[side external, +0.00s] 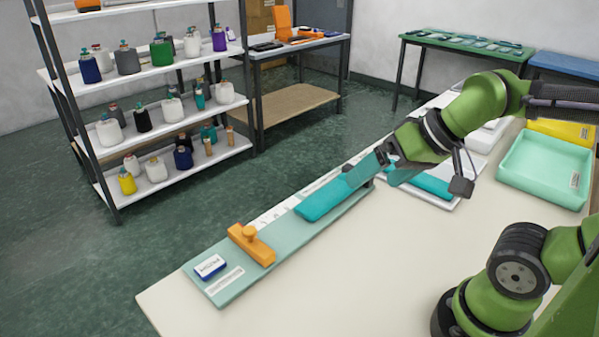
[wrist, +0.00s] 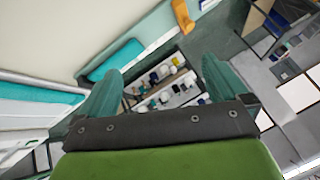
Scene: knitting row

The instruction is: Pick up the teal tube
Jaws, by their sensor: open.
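A long teal piece (side external: 322,205) with rounded ends lies on the pale green board along the table's edge; it also shows left of the fingers in the wrist view (wrist: 115,59). A second teal piece (side external: 432,186) lies on a white tray, partly behind my gripper; in the wrist view it is at the far left (wrist: 40,92). I cannot tell which of them is the tube. My gripper (side external: 373,176) is open, above the table's edge near the board's far end, between the two teal pieces. Its fingers (wrist: 161,65) show nothing between them but the distant shelf and floor.
The pale green board (side external: 235,284) also carries an orange knobbed block (side external: 251,244) and a white-and-blue block (side external: 210,266). A mint tray (side external: 545,168) and a yellow bin (side external: 565,133) stand at the right. The table's middle (side external: 380,250) is clear.

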